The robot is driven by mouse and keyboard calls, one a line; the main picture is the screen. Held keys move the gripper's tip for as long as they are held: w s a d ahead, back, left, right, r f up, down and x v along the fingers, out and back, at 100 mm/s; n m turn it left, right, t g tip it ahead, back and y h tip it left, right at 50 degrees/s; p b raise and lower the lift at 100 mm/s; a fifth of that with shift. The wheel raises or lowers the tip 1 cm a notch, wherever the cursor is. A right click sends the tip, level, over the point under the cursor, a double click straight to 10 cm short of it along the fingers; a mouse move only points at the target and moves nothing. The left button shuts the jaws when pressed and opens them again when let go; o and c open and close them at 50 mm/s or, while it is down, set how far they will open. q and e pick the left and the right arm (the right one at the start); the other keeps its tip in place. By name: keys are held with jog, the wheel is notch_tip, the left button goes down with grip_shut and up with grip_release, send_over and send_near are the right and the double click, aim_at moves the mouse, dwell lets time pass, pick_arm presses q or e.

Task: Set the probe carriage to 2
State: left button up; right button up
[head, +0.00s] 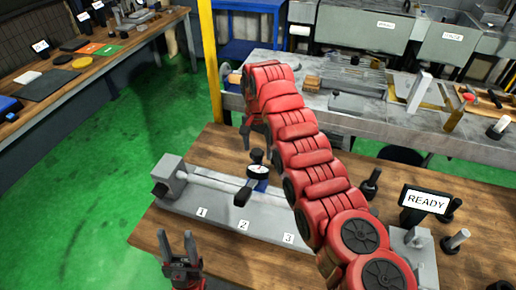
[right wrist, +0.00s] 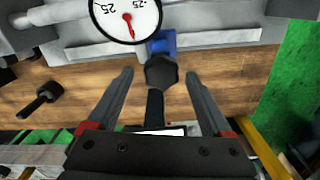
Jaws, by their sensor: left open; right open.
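The probe carriage has a white dial gauge (head: 258,171), a blue body (head: 259,186) and a black knob (head: 242,197). It sits on a grey base with a rail, roughly behind plate 2 (head: 243,225); exact alignment cannot be told. In the right wrist view, the dial (right wrist: 127,14), blue part (right wrist: 161,42) and a black hexagonal knob (right wrist: 162,72) show. My right gripper (right wrist: 158,78) is open, its fingers on either side of the knob with gaps visible. My red right arm hides part of the base in the head view. My left gripper (head: 178,246) is open and empty before the base.
Plates 1 (head: 201,212) and 3 (head: 289,239) mark the base's front. A READY display (head: 426,201) stands at right, near black-knobbed posts. A grey bench (head: 375,122) with tools lies behind. The wooden tabletop (head: 150,236) is clear near the front left.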

jog(key=shift+r+b, duration=0.3)
jog(key=shift+r, duration=0.35)
notch_tip(320, 180, up, 4)
jog(key=shift+f, duration=0.1)
notch_tip(320, 180, up, 12)
jog(key=p, duration=1.1)
jog(key=shift+d+p, duration=0.15)
jog(key=shift+p, duration=0.2)
